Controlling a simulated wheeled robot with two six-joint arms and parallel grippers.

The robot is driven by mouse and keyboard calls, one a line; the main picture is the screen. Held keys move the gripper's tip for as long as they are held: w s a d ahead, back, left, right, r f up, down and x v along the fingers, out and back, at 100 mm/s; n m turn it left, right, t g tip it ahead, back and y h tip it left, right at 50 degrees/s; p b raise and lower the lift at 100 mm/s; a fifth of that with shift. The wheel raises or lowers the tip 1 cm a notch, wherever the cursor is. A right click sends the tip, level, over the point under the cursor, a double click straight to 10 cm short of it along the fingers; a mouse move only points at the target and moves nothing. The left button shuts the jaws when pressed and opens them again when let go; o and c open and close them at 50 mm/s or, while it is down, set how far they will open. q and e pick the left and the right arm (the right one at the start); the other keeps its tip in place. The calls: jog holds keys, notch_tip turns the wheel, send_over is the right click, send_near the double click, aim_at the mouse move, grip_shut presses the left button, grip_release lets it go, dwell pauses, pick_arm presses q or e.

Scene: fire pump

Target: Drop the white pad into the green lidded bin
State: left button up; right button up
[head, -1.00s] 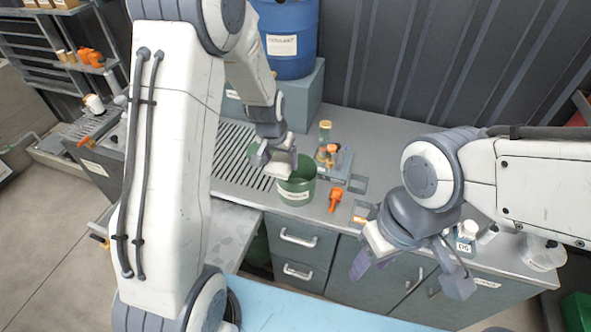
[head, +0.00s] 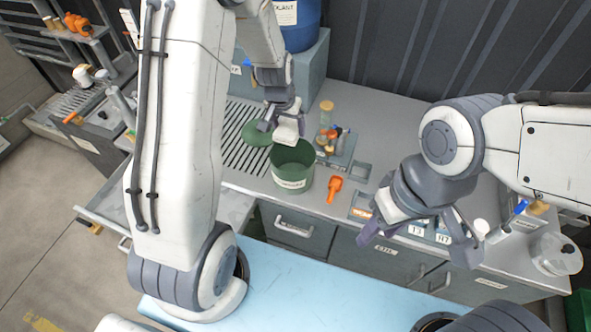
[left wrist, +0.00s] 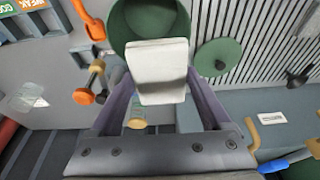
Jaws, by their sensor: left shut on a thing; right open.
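The white pad (head: 287,131) is held in my left gripper (head: 281,116), which is shut on it. The pad is just above the far side of the green bin (head: 293,173), which stands open on the bench. In the left wrist view the pad (left wrist: 158,72) overlaps the opening of the bin (left wrist: 140,18). The round green lid (head: 255,133) lies off the bin on the slatted drainer; it also shows in the left wrist view (left wrist: 219,58). My right gripper (head: 418,238) is open and empty over the bench's front right.
An orange scoop-like item (head: 335,188) lies right of the bin. A small rack with bottles (head: 332,145) stands behind it. A blue drum (head: 297,22) on a grey block is at the back. Labelled containers (head: 428,229) and a clear jar (head: 555,254) are at right.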

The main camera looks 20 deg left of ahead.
pick_arm(q)
notch_tip(320, 180, down, 3)
jog(key=shift+r+b, duration=0.2)
jog(key=shift+b, duration=0.5)
jog(key=o, duration=1.1)
jog(key=shift+o, duration=0.2)
jog(key=shift+r, duration=0.1)
jog(key=b+v, duration=0.2)
jog(key=v, duration=0.8)
jog(key=shift+s+r, duration=0.15)
jog(key=shift+r, duration=0.05)
jog(key=shift+d, duration=0.1)
